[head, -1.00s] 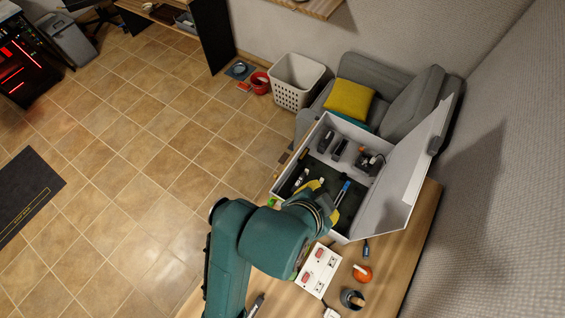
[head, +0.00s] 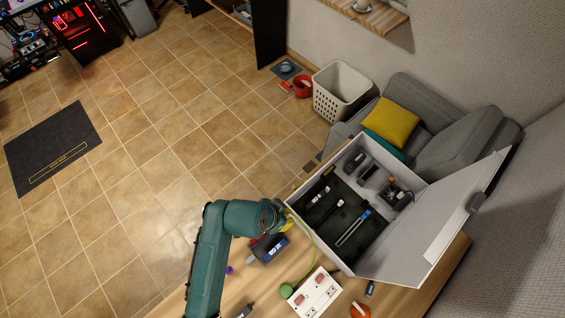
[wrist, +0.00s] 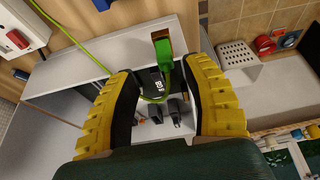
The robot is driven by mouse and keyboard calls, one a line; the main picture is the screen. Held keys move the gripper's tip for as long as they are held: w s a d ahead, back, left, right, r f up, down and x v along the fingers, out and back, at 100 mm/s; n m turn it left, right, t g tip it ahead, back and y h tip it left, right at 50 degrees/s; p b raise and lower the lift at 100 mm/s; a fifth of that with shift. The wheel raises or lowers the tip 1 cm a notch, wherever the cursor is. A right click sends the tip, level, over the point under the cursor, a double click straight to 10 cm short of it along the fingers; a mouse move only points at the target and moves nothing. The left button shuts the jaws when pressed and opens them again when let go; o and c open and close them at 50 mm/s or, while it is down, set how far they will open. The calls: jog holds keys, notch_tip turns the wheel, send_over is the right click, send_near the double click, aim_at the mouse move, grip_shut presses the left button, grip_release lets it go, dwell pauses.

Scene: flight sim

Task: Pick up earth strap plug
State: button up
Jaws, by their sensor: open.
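The earth strap plug appears to be the green piece with an orange-brown end (wrist: 164,72) in the wrist view. It is at the grey box's rim, with a green-yellow cable (wrist: 66,28) looping off to the upper left. My gripper (wrist: 160,100) is open, with its yellow, black-lined fingers on either side of the plug. I see gaps between plug and fingers. In the head view my gripper (head: 287,222) is at the box's left edge, with the plug hidden or too small to tell. The cable (head: 313,250) runs down to a round green piece (head: 287,291) on the table.
The open grey box (head: 343,262) has a dark insert with several tools; its lid (head: 450,225) leans right. A white socket block (head: 316,293), a dark-blue device (head: 268,248) and an orange item (head: 360,311) are on the wooden table (head: 215,290).

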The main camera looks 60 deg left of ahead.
jog(key=x, duration=0.5)
jog(key=shift+s+a+f, duration=0.1)
jog(key=shift+s+a, duration=0.15)
jog(key=shift+s, duration=0.1)
jog(key=c, duration=0.9)
